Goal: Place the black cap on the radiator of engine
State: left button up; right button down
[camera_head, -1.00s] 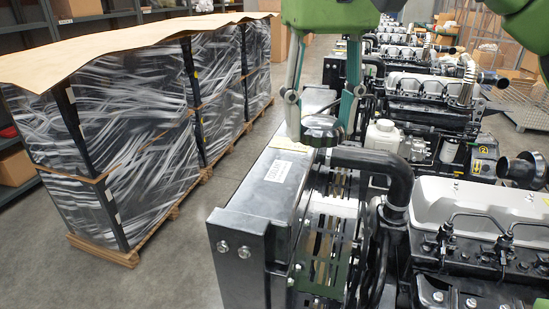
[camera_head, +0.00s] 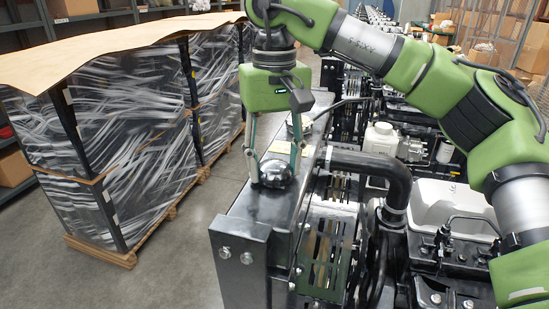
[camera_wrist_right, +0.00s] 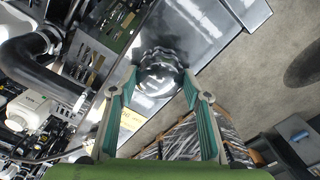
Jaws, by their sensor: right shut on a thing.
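The black cap (camera_head: 275,174) is round, dark and shiny, and sits between the fingertips of my right gripper (camera_head: 274,165). It also shows in the right wrist view (camera_wrist_right: 160,72), with one finger on each side. The gripper is shut on it and points down over the flat black top of the radiator (camera_head: 257,207). The cap is at or just above that top; I cannot tell if it touches. The engine (camera_head: 445,203) stands to the right of the radiator. My left gripper is not in view.
A black hose (camera_head: 370,163) curves from the radiator to the engine. A dark fitting (camera_head: 298,124) shows on the radiator farther back. Plastic-wrapped pallets (camera_head: 120,145) stand to the left, with clear floor (camera_head: 185,260) between. More engines line up behind.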

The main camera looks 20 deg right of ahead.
aim_at(275, 165)
jog(key=shift+d, duration=0.15)
jog(key=shift+f, duration=0.2)
jog(key=c, duration=1.1)
grip_release()
jog(key=shift+r, duration=6.2)
